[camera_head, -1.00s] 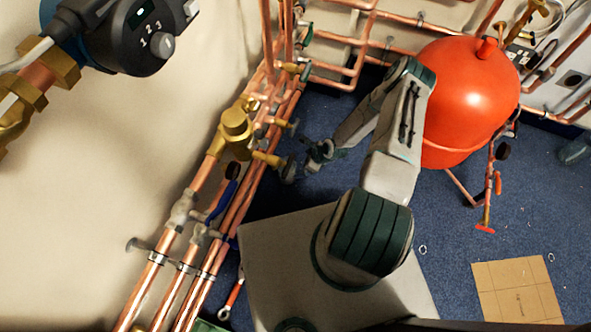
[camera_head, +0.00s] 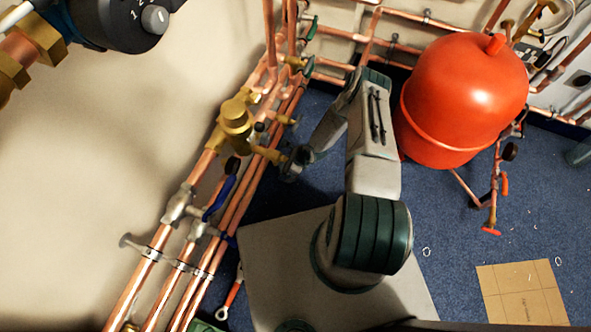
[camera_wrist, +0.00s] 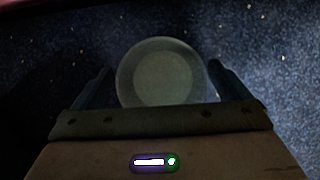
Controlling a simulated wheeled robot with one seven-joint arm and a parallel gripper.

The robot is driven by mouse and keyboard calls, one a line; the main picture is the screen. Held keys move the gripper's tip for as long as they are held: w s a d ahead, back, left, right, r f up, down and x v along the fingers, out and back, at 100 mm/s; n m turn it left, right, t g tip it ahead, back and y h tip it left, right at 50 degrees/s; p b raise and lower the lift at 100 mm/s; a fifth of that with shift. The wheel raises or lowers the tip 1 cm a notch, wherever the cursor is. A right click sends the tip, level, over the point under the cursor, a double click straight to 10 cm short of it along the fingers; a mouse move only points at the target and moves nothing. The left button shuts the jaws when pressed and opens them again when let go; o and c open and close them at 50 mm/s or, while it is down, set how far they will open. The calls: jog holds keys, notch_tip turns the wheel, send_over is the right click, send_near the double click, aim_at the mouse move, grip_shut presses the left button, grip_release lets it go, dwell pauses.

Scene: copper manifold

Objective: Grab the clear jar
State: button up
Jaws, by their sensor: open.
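The clear jar (camera_wrist: 158,72) shows in the wrist view as a round, see-through shape with a pale rim, above the dark blue carpet. It lies between the two dark fingers of my gripper (camera_wrist: 160,66), which are spread apart with one on each side. I cannot tell whether either finger touches it. In the head view my gripper (camera_head: 294,162) is beside the copper pipes, and no jar can be made out there. A see-through container (camera_head: 579,152) stands at the right edge of the head view; I cannot tell whether it is the same jar.
Copper pipes with brass valves (camera_head: 237,117) run along the wall close left of my gripper. A red tank (camera_head: 465,95) stands right of my arm. A cardboard piece (camera_head: 522,292) lies on the blue carpet (camera_head: 450,225), which is largely clear at right.

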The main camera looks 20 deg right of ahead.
jog(key=c, duration=1.8)
jog(key=shift+r, duration=0.1)
jog(key=s+d+r+p, duration=0.1)
jog(key=d+r, duration=0.2)
jog(key=s+d+r+p, duration=0.1)
jog(key=s+d+r, duration=0.1)
jog(key=d+r, duration=0.2)
jog(key=s+d+r+p, duration=0.2)
jog(key=d+r, duration=0.1)
jog(key=r, duration=0.1)
jog(key=shift+s+d, duration=0.15)
jog(key=shift+s, duration=0.1)
